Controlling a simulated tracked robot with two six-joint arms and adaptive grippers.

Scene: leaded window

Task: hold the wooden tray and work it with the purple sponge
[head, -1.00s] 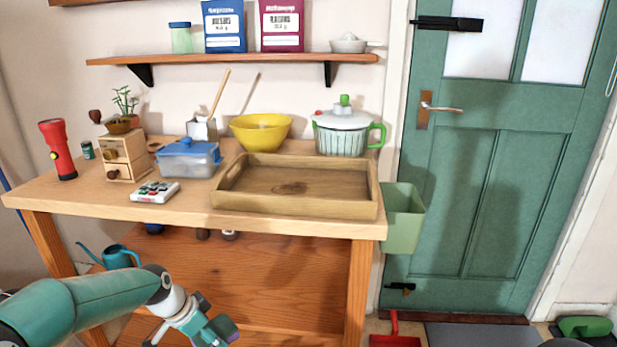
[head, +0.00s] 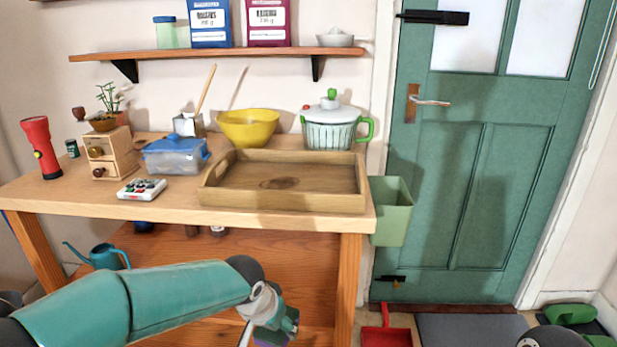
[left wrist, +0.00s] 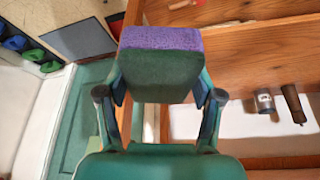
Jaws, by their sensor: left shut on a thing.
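The wooden tray (head: 283,203) lies flat on the workbench top, near its right end, and looks empty. My left gripper (head: 279,325) is low in front of the bench, below the tray and apart from it. In the left wrist view my left gripper (left wrist: 158,85) is shut on the purple sponge (left wrist: 160,38), which has a dark green side. Only a sliver of purple shows under the gripper in the head view. My right gripper is not in view.
On the bench (head: 95,205) behind the tray stand a yellow bowl (head: 247,128) and a green-handled pot (head: 330,128). A green bin (head: 392,212) hangs at the bench's right end.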

